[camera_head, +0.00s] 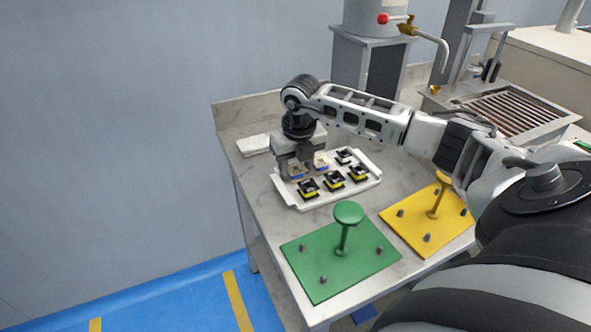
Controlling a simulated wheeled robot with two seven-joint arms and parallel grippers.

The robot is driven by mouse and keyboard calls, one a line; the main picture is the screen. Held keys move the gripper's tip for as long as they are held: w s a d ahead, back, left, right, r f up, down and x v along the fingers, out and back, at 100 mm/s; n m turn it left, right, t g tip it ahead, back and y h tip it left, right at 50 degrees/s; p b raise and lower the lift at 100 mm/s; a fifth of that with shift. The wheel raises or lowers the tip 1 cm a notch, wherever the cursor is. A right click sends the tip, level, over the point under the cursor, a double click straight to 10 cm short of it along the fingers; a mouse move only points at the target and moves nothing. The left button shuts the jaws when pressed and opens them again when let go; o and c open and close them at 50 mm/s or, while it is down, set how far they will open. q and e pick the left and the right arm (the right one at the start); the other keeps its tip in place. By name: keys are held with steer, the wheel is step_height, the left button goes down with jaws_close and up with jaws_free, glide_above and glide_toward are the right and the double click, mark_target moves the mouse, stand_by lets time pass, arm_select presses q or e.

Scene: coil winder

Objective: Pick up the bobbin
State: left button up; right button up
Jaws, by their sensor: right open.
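A white tray (369,188) on the table holds several small bobbins, some black and yellow, others with blue and pale parts. My right gripper (296,172) points down over the tray's left back part, with its fingers open. A blue and pale bobbin (296,171) shows between or just behind the fingers; I cannot tell if they touch it. Another blue and pale bobbin (321,161) is just right of the gripper. A black and yellow bobbin (308,188) sits in front of it. My left gripper is not in view.
A green plate (318,272) with a knobbed post and pegs lies at the front. A similar yellow plate (408,222) lies to its right, near my arm. A small white item (253,145) lies behind the tray. A grey machine (372,65) and grated unit (515,110) stand at the back.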

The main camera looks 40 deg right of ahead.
steer(key=c, duration=0.6)
steer(key=shift+r, duration=0.15)
steer(key=shift+r, duration=0.65)
steer(key=shift+s+a+r+b, duration=0.1)
steer(key=shift+s+r+b, duration=0.25)
steer(key=shift+s+r, duration=1.8)
steer(key=shift+s+a+r+b, duration=0.15)
steer(key=shift+s+r+b, duration=0.25)
steer(key=shift+s+r, duration=1.7)
steer(key=shift+s+a+r+b, duration=0.1)
steer(key=shift+s+r+b, duration=0.25)
steer(key=shift+s+r, duration=1.75)
steer(key=shift+s+f, duration=0.65)
steer(key=shift+f, duration=0.05)
